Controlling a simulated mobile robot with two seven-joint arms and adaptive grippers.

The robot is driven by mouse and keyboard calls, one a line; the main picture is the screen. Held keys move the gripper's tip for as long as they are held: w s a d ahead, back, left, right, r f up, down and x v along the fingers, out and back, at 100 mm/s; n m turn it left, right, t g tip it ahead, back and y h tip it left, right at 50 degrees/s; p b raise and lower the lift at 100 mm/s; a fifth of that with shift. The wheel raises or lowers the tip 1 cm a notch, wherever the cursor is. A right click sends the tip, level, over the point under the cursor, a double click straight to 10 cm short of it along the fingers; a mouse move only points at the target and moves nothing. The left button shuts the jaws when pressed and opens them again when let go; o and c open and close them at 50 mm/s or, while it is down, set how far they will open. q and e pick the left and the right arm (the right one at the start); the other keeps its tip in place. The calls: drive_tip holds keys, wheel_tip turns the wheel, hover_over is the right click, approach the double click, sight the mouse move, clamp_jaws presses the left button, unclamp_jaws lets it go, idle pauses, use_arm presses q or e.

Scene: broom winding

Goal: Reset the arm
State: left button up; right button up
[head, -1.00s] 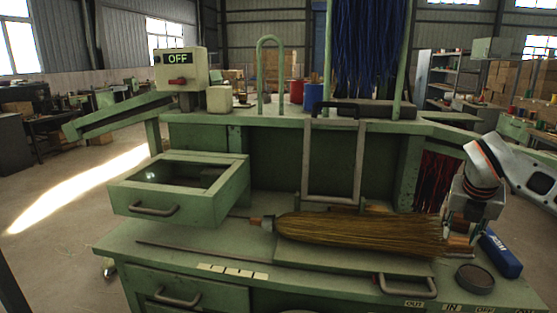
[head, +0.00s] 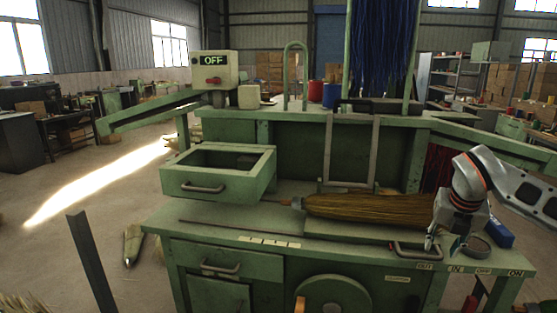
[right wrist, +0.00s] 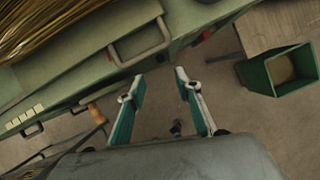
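My right gripper (head: 443,243) comes in from the right in the head view, pointing down by the workbench's front edge, beside the flat metal handle (head: 415,250). In the right wrist view its two fingers (right wrist: 160,76) are spread with nothing between them, and floor shows below. The bundle of brown broom bristles (head: 365,208) lies on the green workbench (head: 225,226), apart from the gripper. Its bristles also show at the top left of the right wrist view (right wrist: 45,22). My left gripper is in neither view.
An open green drawer box (head: 222,192) stands left of the broom. A switch box reading OFF (head: 214,70) is at the back left. A blue box (head: 499,233) and a round dark dish (head: 478,247) sit near my right gripper. A green bin (right wrist: 280,70) stands on the floor.

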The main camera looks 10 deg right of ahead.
drive_tip(key=s+a+f+n+g+y, duration=0.15)
drive_tip(key=a+f+y, duration=0.25)
drive_tip(key=a, duration=0.6)
drive_tip(key=s+a+f+n+y, duration=0.25)
drive_tip(key=a+f, duration=0.25)
drive_tip(key=a, duration=0.5)
drive_tip(key=s+a+f+n+g+y, duration=0.1)
drive_tip(key=s+a+f+n+y, duration=0.2)
drive_tip(key=a, duration=0.7)
drive_tip(key=s+a+r+m+t+y, duration=0.2)
drive_tip(key=a+m+y, duration=0.2)
drive_tip(key=a+y, duration=0.15)
drive_tip(key=s+a+r+m+t+y, duration=0.2)
drive_tip(key=a+m+y, duration=0.1)
drive_tip(key=a+y, duration=0.3)
drive_tip(key=d+f+m+t+h, duration=1.05)
drive_tip(key=f+m+h, duration=0.2)
drive_tip(key=m, duration=0.65)
drive_tip(key=s+d+f+m+g+h, duration=0.2)
drive_tip(key=s+f+m, duration=0.1)
drive_tip(key=s+f, duration=0.3)
drive_tip(key=s+d+f+m+g+h, duration=0.2)
drive_tip(key=s+f, duration=0.5)
drive_tip(key=f, duration=0.4)
drive_tip(key=shift+s+d+m+g, duration=0.2)
drive_tip(key=shift+d+m+g, duration=0.1)
drive_tip(key=shift+m+g, duration=0.3)
